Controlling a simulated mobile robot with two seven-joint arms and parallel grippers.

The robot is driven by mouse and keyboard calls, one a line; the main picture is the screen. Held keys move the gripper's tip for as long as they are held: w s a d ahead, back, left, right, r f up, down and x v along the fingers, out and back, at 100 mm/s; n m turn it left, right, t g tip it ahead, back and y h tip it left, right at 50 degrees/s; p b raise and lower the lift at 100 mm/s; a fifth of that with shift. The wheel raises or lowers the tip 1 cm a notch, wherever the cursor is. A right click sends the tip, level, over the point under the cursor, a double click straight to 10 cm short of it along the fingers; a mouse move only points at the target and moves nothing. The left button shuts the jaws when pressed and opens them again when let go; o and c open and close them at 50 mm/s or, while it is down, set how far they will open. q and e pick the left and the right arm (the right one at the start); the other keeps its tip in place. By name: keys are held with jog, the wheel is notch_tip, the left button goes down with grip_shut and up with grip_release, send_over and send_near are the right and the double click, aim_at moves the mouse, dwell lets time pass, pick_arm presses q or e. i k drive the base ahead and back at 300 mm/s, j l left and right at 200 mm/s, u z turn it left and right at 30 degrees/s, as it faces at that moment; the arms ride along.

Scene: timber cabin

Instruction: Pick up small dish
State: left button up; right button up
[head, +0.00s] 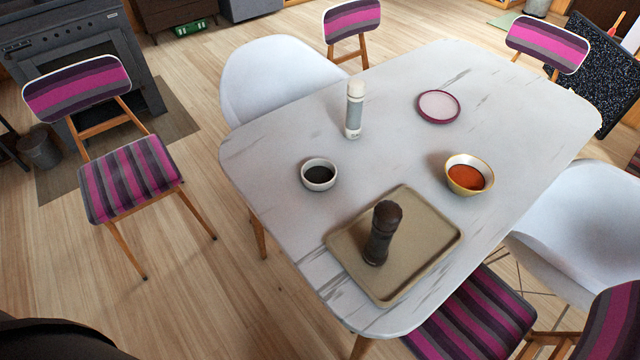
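A small round dish (438,106) with a pale pink inside and a dark magenta rim lies flat on the white marble-look table (410,75), towards its far side. A small white bowl (319,175) with dark contents stands on the table's left part. A yellowish bowl (468,175) with orange-red contents stands on the right part. I cannot tell for certain which of these the task's small dish is; the pink one is the flattest. Neither of my grippers is in view.
A tan tray (430,245) holding a dark pepper mill (382,233) lies at the table's near end. A white bottle (355,110) stands left of the pink dish. Striped chairs (130,178) and white chairs (270,75) surround the table. Floor is open at the lower left.

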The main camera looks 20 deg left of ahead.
aim_at(317, 174)
jog(key=j+z, duration=0.35)
jog(key=j, duration=0.25)
jog(key=j+z, duration=0.4)
jog(key=j, duration=0.25)
jog(key=j+z, duration=0.35)
jog(key=j, duration=0.3)
